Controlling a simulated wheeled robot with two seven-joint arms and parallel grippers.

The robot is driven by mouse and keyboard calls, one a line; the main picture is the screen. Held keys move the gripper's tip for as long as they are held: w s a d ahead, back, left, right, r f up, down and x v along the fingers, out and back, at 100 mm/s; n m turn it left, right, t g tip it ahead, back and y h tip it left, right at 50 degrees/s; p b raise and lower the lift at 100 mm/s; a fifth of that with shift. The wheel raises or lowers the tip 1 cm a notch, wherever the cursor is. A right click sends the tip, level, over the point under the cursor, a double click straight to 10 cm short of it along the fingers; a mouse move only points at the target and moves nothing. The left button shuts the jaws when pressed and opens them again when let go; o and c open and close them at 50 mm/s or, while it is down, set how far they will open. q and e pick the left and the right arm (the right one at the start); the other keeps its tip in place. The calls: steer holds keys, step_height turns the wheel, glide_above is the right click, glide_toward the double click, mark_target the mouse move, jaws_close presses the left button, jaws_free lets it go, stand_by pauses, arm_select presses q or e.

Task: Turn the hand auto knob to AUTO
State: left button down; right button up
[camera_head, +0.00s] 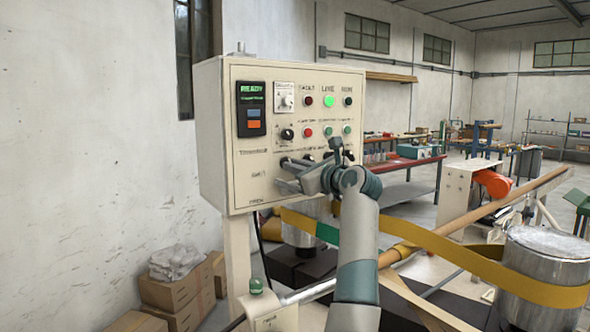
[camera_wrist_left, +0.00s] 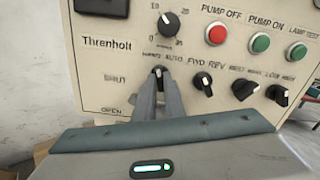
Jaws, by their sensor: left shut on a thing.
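The hand auto knob (camera_wrist_left: 158,71) is a small dark knob under a HAND AUTO label on the beige control panel (camera_head: 250,190). My left gripper (camera_head: 284,174) reaches the lower part of the panel from the right. In the left wrist view, its two grey fingers (camera_wrist_left: 159,88) are close together, shut on the hand auto knob. They hide most of its lower part, so I cannot tell exactly which way its pointer faces. In the head view the gripper covers the knob. My right gripper is not in view.
Beside it in the left wrist view is the FWD REV knob (camera_wrist_left: 203,83), with two more black knobs further right. Above are a dial (camera_wrist_left: 168,23), a red button (camera_wrist_left: 216,34) and green buttons. A lit green lamp (camera_head: 328,101) shows higher on the panel.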

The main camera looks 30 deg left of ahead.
arm_select(q)
steer(key=m, duration=1)
steer(key=shift+p, duration=0.3)
steer(key=shift+m, duration=0.3)
steer(key=c, duration=1.8)
jaws_free()
steer(key=shift+c, duration=0.2)
